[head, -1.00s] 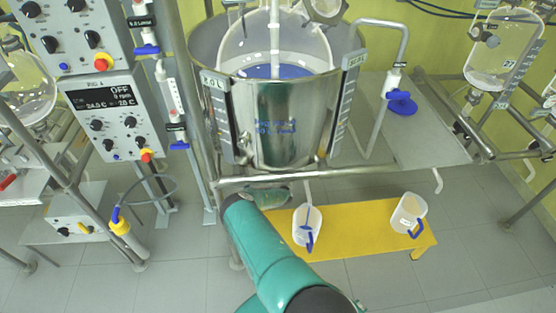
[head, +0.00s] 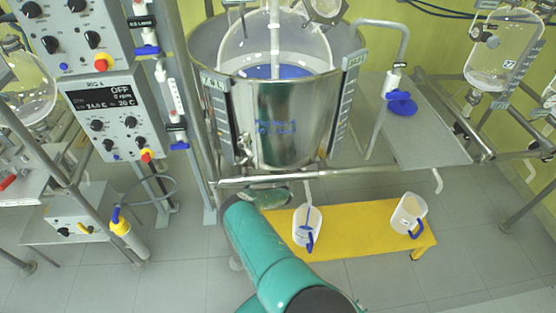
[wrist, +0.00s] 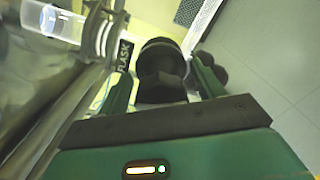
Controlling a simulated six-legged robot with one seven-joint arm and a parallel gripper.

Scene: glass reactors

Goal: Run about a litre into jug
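The steel-jacketed reactor (head: 280,125) stands at the centre with blue liquid (head: 273,71) in its glass vessel. A thin outlet tube (head: 308,190) hangs below it, over a white jug (head: 304,222) with a blue handle. I cannot tell the liquid level in this jug. A second white jug (head: 406,212) stands further right. My gripper (head: 268,197) is under the reactor, partly hidden by my arm. In the wrist view my gripper (wrist: 163,88) has its fingers apart, with a dark rounded knob (wrist: 160,60) between them. Contact with the knob is unclear.
Both jugs are on a low yellow bench (head: 350,250). A metal rail (head: 340,172) crosses in front of the reactor. The control box (head: 118,115) reads OFF. A "FLASK" label (wrist: 124,56) is beside the knob. Grey floor (head: 440,280) is open in front.

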